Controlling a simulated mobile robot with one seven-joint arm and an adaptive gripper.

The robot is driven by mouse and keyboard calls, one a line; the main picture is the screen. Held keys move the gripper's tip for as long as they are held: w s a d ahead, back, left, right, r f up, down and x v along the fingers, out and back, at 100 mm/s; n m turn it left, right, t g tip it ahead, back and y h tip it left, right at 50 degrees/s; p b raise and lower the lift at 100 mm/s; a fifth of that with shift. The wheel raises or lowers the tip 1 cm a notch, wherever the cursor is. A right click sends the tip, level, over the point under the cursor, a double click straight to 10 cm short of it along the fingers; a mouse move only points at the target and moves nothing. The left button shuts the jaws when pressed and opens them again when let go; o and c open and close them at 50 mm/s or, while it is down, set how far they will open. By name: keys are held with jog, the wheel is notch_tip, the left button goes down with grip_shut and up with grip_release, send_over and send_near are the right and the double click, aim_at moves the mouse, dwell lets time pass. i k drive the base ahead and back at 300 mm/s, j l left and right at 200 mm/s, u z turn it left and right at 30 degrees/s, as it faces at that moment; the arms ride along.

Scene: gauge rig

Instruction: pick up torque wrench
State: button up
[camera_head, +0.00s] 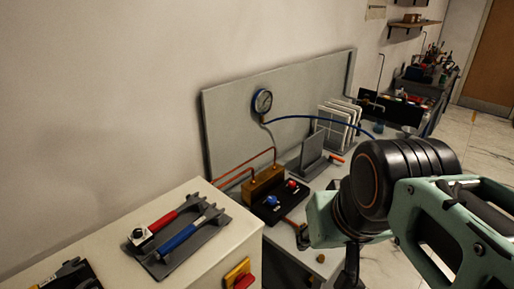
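Two long tools lie side by side on a grey tray (217,225) on a pale cabinet at lower left. One tool (165,219) has a red handle and a silver block with a round dark knob at its near end. The other tool (183,236) has a blue handle and grey ends. I cannot tell for sure which is the torque wrench. My gripper (347,280) is at the bottom, right of the cabinet and apart from both tools. Only a dark part of it shows below my arm, and its fingertips are cut off by the frame edge.
A gauge (262,101) stands before a grey panel, with hoses and a black valve block (280,203) on the bench. A red and yellow switch (239,276) is on the cabinet's side. Dark tools (66,277) lie at bottom left. Floor shows at right.

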aim_at(148, 233)
jog(key=u, duration=1.25)
jog(key=j+z, duration=0.15)
jog(key=j, duration=0.15)
jog(key=k+j+u, duration=0.1)
jog(key=u, duration=0.15)
jog(key=i+l+z, duration=0.1)
jog(key=z, duration=0.2)
